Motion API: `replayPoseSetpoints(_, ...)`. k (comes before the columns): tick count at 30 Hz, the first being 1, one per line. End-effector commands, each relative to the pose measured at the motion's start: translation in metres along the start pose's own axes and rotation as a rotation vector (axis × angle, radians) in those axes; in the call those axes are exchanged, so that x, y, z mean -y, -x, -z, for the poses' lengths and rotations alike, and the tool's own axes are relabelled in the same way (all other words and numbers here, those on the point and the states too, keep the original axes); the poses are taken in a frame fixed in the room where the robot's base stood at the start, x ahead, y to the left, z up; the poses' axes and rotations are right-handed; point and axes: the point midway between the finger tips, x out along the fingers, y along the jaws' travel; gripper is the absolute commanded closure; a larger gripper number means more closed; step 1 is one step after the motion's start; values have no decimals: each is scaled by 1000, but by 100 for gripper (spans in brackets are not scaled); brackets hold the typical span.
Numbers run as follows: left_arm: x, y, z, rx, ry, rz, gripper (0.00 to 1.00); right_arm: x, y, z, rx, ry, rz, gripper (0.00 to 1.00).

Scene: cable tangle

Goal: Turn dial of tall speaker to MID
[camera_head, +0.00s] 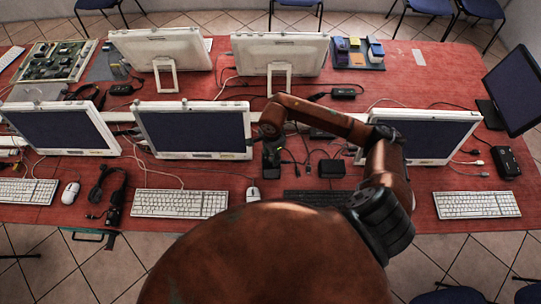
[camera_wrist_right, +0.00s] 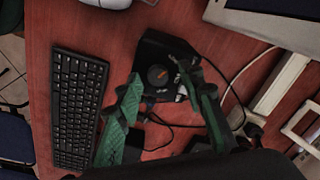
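The tall speaker (camera_wrist_right: 151,52) is a black box in the right wrist view, with a round dark dial (camera_wrist_right: 158,76) bearing a small orange mark. The dial's labels are too small to read. My right gripper (camera_wrist_right: 160,72) has green fingers spread apart, one on each side of the dial. I cannot tell whether either finger touches it. My left gripper is not in view.
A black keyboard (camera_wrist_right: 78,108) lies beside the speaker. Loose cables (camera_wrist_right: 240,75) and a monitor stand (camera_wrist_right: 275,88) are on its other side. A small black box (camera_head: 332,168) sits nearby on the red table (camera_head: 440,85). Monitors (camera_head: 195,130) stand behind.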

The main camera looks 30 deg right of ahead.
Motion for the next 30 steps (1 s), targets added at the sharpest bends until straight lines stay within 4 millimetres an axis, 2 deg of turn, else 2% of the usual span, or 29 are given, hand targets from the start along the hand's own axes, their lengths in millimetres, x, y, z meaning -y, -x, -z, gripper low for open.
replayPoseSetpoints(1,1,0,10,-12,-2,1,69,0,-3,0,0,-1,0,64)
replayPoseSetpoints(4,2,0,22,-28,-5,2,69,0,-5,0,0,1,1,64)
replayPoseSetpoints(10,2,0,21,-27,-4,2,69,0,-5,-1,0,2,1,64)
replayPoseSetpoints(21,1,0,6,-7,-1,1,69,0,-5,-1,0,2,1,90)
replayPoseSetpoints(25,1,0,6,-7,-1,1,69,0,-5,-1,0,2,1,98)
replayPoseSetpoints(30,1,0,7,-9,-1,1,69,0,-5,-1,0,2,1,100)
